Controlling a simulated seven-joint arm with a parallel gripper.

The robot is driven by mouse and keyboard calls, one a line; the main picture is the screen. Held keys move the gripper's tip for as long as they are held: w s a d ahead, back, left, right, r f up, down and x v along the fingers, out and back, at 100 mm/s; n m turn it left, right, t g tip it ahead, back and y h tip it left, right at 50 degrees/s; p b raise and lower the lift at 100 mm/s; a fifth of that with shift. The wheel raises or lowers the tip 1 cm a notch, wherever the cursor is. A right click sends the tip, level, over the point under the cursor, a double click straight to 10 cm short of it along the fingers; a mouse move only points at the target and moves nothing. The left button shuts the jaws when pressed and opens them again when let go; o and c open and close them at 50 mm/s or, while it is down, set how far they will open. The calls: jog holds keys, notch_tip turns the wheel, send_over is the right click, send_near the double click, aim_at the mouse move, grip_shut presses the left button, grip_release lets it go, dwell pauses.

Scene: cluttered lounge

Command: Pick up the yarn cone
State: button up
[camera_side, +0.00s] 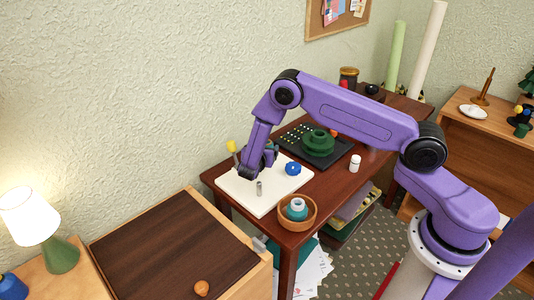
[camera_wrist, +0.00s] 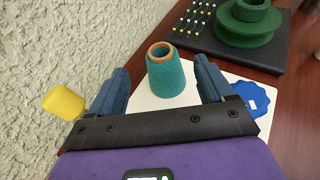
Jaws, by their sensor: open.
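The yarn cone (camera_wrist: 170,75) is teal with a brown rim around its open narrow top. In the wrist view it stands upright on a white board (camera_wrist: 150,102), between and beyond the two fingers of my gripper (camera_wrist: 161,66). My gripper is open, with a blue finger on each side of the cone and visible gaps. In the side view my gripper (camera_side: 258,161) is low over the back of the white board (camera_side: 237,189), and the cone is mostly hidden behind it.
A yellow-topped object (camera_side: 231,146) is left of my gripper, and a blue scalloped piece (camera_side: 293,168) is right. A dark tray (camera_side: 342,150) bears a green spool (camera_side: 318,143). A wooden bowl (camera_side: 298,223) sits at the table's front. The textured wall is close at left.

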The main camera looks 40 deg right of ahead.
jog(key=shift+x, duration=3.05)
jog(key=shift+s, duration=0.1)
jog(key=c, duration=1.1)
